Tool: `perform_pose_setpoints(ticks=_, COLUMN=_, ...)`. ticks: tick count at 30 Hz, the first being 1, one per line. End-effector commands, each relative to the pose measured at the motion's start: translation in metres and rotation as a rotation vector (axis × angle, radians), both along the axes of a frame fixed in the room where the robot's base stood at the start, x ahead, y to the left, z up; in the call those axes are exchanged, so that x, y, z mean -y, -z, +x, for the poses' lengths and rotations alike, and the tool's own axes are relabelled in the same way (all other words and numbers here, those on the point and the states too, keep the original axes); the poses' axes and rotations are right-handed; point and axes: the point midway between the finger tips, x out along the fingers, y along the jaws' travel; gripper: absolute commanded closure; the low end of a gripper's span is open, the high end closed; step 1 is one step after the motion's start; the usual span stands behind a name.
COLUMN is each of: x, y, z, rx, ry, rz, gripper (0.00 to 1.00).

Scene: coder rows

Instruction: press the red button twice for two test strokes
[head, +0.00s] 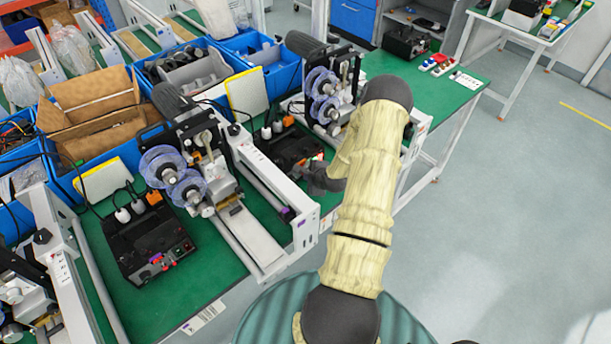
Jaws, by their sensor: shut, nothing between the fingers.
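Red button-like parts show in several places, and I cannot tell which is the task's button. The nearer black control box (148,245) has small red parts (157,261) on its front edge. A second black control box (287,148) sits further back on the green bench, with its right front side partly hidden by my gripper. My gripper (317,174) is dark grey, shut and empty, at that box's front right corner. Its fingertips are small and partly hidden, so I cannot tell whether they touch the box.
Coder machines with clear reels (172,178) and (320,92) stand on the green bench (225,284), with a white rail (270,185) between the boxes. Blue bins (268,62) line the back. Red, white and blue pieces (437,63) lie at the far end.

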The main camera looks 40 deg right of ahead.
Motion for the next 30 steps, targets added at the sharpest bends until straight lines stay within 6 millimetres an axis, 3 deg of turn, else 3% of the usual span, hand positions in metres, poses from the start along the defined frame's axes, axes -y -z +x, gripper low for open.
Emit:
perform_pose_setpoints(ticks=23, x=0.0, y=-0.002, z=-0.005, rx=0.006, ry=-0.003, rz=-0.002, gripper=1.0)
perform_pose_setpoints(ticks=30, x=0.002, y=-0.002, z=-0.021, rx=0.003, ry=-0.002, rz=-0.001, gripper=1.0)
